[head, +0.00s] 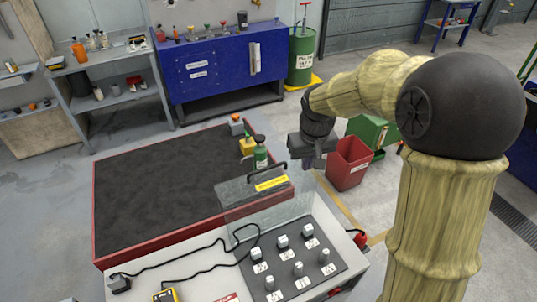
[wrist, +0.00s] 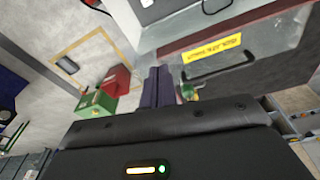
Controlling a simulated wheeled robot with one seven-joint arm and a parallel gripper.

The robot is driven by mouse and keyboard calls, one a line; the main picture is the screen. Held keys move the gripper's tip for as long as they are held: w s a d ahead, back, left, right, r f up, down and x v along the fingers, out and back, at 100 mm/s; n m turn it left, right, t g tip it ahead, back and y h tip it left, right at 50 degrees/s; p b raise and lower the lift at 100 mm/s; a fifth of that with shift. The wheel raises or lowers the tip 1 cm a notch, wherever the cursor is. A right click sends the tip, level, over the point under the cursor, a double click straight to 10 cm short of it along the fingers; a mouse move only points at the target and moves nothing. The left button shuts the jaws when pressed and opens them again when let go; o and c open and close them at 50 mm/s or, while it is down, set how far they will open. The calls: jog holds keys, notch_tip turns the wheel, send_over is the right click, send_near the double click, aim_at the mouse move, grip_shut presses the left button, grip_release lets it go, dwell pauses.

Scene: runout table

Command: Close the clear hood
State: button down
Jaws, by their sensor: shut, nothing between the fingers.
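The clear hood (head: 238,192) stands raised at the back edge of the control panel (head: 301,263), leaving the panel's several knobs uncovered. It has a yellow label (head: 271,184) and a black bar handle (head: 268,172) along its upper edge. In the wrist view the hood (wrist: 265,62) is at upper right, with its handle (wrist: 215,70) below the label. My gripper (head: 309,160) is shut and empty, just right of the handle in the head view. Its fingers (wrist: 160,88) show left of the handle in the wrist view, apart from it.
A dark-topped table with a red rim (head: 165,238) lies left of the hood. A green bottle (head: 261,157) and a yellow item (head: 247,146) stand on it behind the hood. A red bin (head: 348,163) and a green box (head: 368,131) are on the floor beyond my gripper. A black cable crosses the panel's left part.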

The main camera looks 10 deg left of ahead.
jog(key=w+a+r+n+p, duration=0.1)
jog(key=w+a+r, duration=0.1)
jog(key=a, duration=0.4)
jog(key=w+a+r+n, duration=0.1)
jog(key=w+a+r, duration=0.1)
jog(key=w+a, duration=0.2)
jog(key=shift+w+a+r+g+y+p, duration=0.2)
jog(key=shift+w+a+g+y+p, duration=0.15)
jog(key=shift+a, duration=0.8)
jog(key=shift+s+d+f+p, duration=0.3)
jog(key=shift+f+p, duration=0.75)
jog(key=shift+f, duration=0.45)
jog(key=shift+s+d+f+p, duration=0.2)
jog(key=shift+s+f+p, duration=0.25)
jog(key=shift+f+p, duration=0.8)
jog(key=shift+s+d+f+p, duration=0.3)
jog(key=shift+f+p, duration=0.55)
jog(key=shift+f, duration=0.85)
jog(key=shift+a+f, duration=0.15)
jog(key=shift+d, duration=0.2)
